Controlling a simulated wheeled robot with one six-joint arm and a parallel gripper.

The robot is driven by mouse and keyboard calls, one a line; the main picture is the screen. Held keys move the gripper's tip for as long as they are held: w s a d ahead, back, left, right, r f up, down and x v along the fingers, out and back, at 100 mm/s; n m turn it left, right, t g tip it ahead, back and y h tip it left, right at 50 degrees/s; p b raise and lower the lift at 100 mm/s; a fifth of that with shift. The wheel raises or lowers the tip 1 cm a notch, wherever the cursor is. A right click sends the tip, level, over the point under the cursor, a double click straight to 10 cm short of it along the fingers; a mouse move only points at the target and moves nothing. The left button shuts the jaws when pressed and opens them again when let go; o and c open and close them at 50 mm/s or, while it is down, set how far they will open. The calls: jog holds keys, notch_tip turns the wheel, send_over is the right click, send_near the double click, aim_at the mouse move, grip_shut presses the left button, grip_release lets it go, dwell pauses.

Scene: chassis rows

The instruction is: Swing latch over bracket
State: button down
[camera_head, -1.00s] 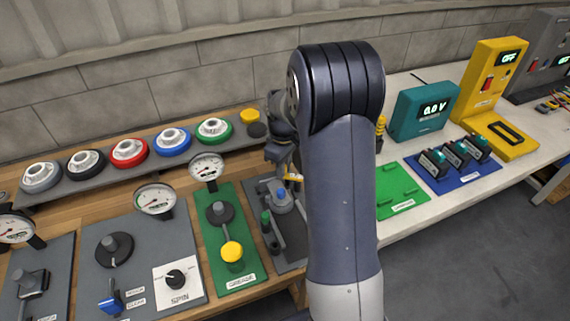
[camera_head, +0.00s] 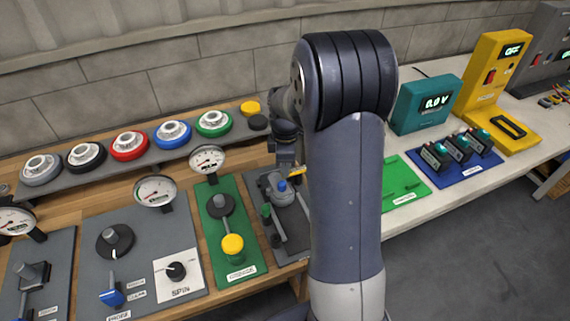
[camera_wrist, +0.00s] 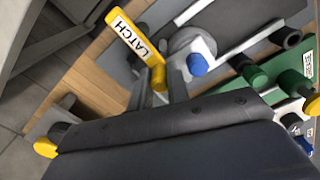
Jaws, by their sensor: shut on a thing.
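The yellow latch (camera_wrist: 137,38) with the word LATCH on its flat arm shows in the wrist view. My gripper (camera_wrist: 166,92) is shut on the latch's yellow knob (camera_wrist: 159,78), at the lower end of that arm. In the head view my gripper (camera_head: 287,166) is over the dark grey panel (camera_head: 292,232), partly hidden by my arm, and a bit of yellow latch (camera_head: 296,172) shows beside it. A blue-capped knob (camera_wrist: 197,64) on a grey round base stands just right of the fingers. I cannot tell which part is the bracket.
A green-capped knob (camera_wrist: 257,75) and a dark-ended bar (camera_wrist: 285,38) stand right of the gripper. The green panel (camera_head: 222,250) with a yellow knob (camera_head: 232,244) is left of the grey panel. Coloured round pieces (camera_head: 172,134) line the shelf behind. A pressure gauge (camera_head: 207,159) stands close by.

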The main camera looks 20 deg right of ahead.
dwell(0.3)
jog(key=c, duration=1.3)
grip_release()
jog(key=shift+c, duration=0.2)
notch_tip(320, 180, up, 11)
jog(key=shift+f, duration=0.2)
notch_tip(320, 180, down, 10)
jog(key=shift+f, duration=0.3)
